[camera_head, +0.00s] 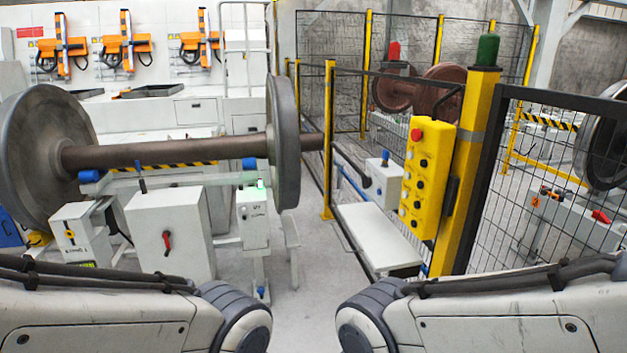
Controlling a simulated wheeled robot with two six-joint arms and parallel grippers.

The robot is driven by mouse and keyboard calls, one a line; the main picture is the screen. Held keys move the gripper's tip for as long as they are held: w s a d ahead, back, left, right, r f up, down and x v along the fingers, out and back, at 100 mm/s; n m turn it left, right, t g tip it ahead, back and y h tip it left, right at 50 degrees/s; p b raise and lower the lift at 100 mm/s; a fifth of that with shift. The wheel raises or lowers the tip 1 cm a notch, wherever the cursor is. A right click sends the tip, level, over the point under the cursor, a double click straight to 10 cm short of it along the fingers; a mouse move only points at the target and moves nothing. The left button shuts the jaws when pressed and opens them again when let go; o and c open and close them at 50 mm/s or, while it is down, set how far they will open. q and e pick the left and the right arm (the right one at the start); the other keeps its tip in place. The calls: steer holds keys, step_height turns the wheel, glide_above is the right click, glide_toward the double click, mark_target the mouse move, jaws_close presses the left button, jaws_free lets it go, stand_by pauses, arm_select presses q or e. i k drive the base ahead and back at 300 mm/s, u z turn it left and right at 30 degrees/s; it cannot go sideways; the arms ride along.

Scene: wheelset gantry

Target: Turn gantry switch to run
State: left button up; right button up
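A yellow control box (427,180) hangs on a yellow post (474,165) right of centre. It has a red button at its top and several black and pale knobs or buttons below; their labels are too small to read. A grey cabinet (170,222) at left centre carries a red rotary handle (167,240). Beside it, a small grey box (253,222) has a lit green lamp on top. I cannot tell which of these is the gantry switch. Only links of my two arms show at the bottom left and bottom right; both grippers are out of view.
A large wheelset (160,152) rests on a stand at the left. Black mesh fencing (520,170) with yellow posts closes off the right side. A low white bench (378,235) stands by the fence. The grey floor (310,260) is open in the middle.

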mark_target(366, 182)
steer(key=u, duration=0.15)
steer(key=i, duration=2.65)
steer(key=u, duration=0.05)
